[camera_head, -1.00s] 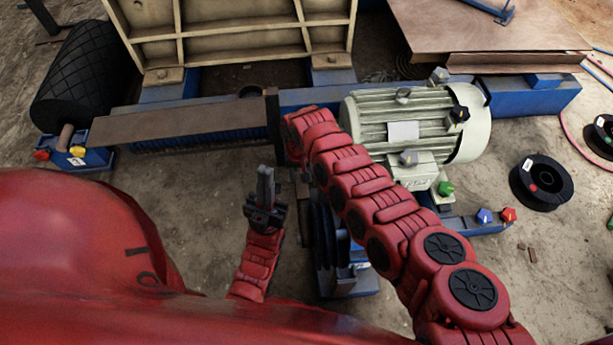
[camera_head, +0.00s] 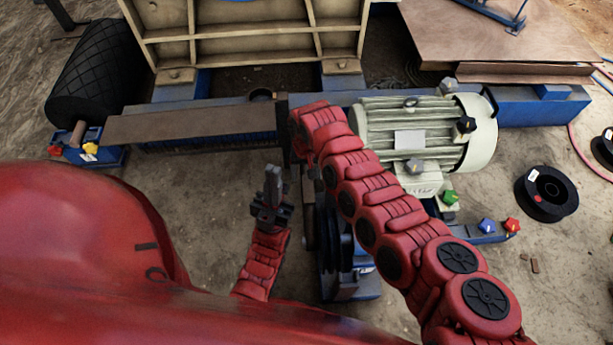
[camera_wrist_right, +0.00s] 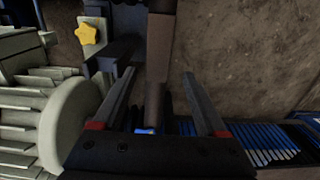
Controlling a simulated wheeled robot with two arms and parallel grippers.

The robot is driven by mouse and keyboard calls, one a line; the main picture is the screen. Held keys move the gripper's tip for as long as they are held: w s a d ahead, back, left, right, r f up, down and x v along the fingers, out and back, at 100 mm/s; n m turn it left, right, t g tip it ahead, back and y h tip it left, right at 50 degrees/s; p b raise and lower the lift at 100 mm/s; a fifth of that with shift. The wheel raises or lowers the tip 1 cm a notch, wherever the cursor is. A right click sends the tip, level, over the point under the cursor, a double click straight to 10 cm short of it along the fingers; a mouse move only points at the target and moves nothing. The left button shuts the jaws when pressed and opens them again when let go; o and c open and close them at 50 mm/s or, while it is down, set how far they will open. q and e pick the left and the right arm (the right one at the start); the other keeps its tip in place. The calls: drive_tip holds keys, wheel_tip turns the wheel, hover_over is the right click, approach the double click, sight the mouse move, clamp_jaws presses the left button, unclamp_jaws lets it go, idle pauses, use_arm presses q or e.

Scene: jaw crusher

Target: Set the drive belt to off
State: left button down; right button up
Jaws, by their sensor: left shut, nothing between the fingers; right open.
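The dark belt pulleys (camera_head: 340,235) stand low in the middle of the head view, beside my right arm and partly hidden by it. I cannot make out a belt or its switch clearly. My left gripper (camera_head: 273,180) is shut and empty, pointing up over the ground left of the pulleys. My right arm reaches from the lower right toward the blue frame; its gripper is hard to make out there. In the right wrist view my right gripper (camera_wrist_right: 158,72) is open. A brown bar (camera_wrist_right: 160,45) and a small blue part (camera_wrist_right: 146,130) show between its fingers, with no contact visible.
A pale motor (camera_head: 410,130) with coloured knobs stands right of my right arm. A yellow star knob (camera_wrist_right: 88,33) shows in the right wrist view. The blue frame (camera_head: 540,105) and cream crusher body (camera_head: 250,45) block the back. A black spool (camera_head: 546,193) lies right.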

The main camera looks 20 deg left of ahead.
sight(307, 183)
wheel_tip(307, 183, up, 13)
drive_tip(key=p, duration=0.2)
drive_tip(key=shift+f+p, duration=0.2)
drive_tip(key=shift+p, duration=0.2)
